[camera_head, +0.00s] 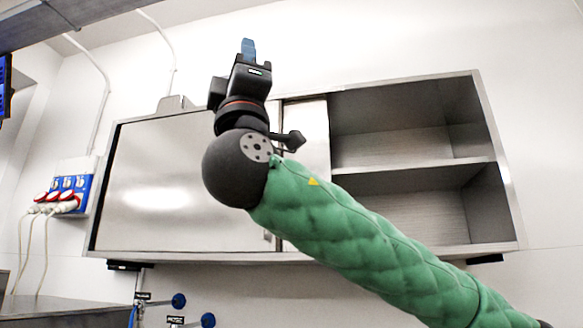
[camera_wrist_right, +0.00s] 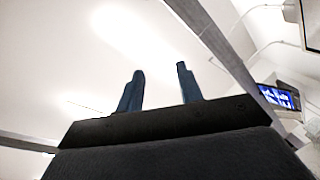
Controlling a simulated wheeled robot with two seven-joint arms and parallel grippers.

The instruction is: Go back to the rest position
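My right arm, in a green padded sleeve, rises from the lower right in the head view. Its black gripper (camera_head: 248,50) points upward in front of the wall cabinet, with the blue fingertips above the cabinet's top edge. In the right wrist view the two blue fingers of this gripper (camera_wrist_right: 160,72) stand apart with nothing between them. Behind them are the white ceiling and a grey beam. My left gripper is in neither view.
A steel wall cabinet (camera_head: 155,185) hangs behind my right arm, with open shelves (camera_head: 400,165) at right. A socket box (camera_head: 72,185) with red-capped plugs is at left. A metal beam (camera_head: 60,18) crosses the upper left. A blue screen (camera_wrist_right: 278,97) shows at right in the wrist view.

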